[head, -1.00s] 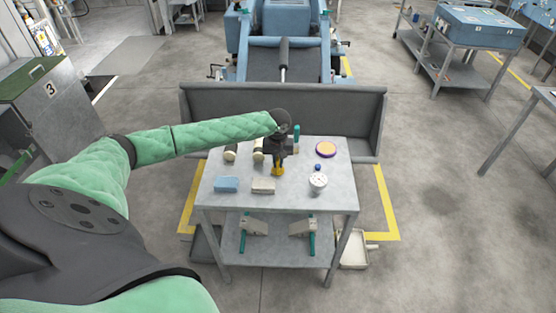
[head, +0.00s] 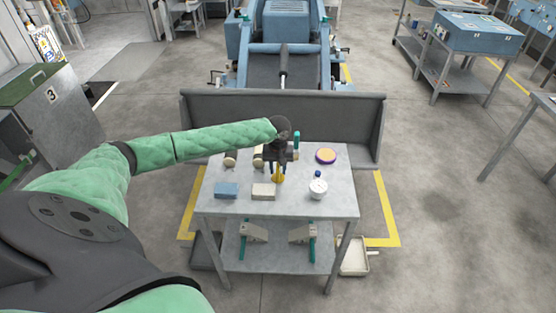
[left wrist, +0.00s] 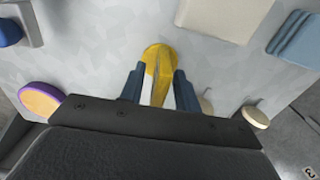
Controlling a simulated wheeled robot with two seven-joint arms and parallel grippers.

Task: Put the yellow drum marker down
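The yellow drum marker (head: 278,178) stands on the grey table, near the middle of its top. It also shows in the left wrist view (left wrist: 160,60), as a yellow rounded end with a narrower part running back between my fingers. My left gripper (head: 278,168) is above it, pointing down, with its two blue fingers spread on either side of the marker. In the left wrist view a pale gap shows between the left-hand finger and the yellow part. Contact on the other side is hard to tell. My right gripper is in neither view.
The table (head: 225,205) also carries a blue block (head: 227,190), a beige block (head: 263,191), a white round gauge-like item (head: 318,188) and a purple-rimmed orange disc (head: 326,156). Cream-ended rollers lie behind my gripper.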

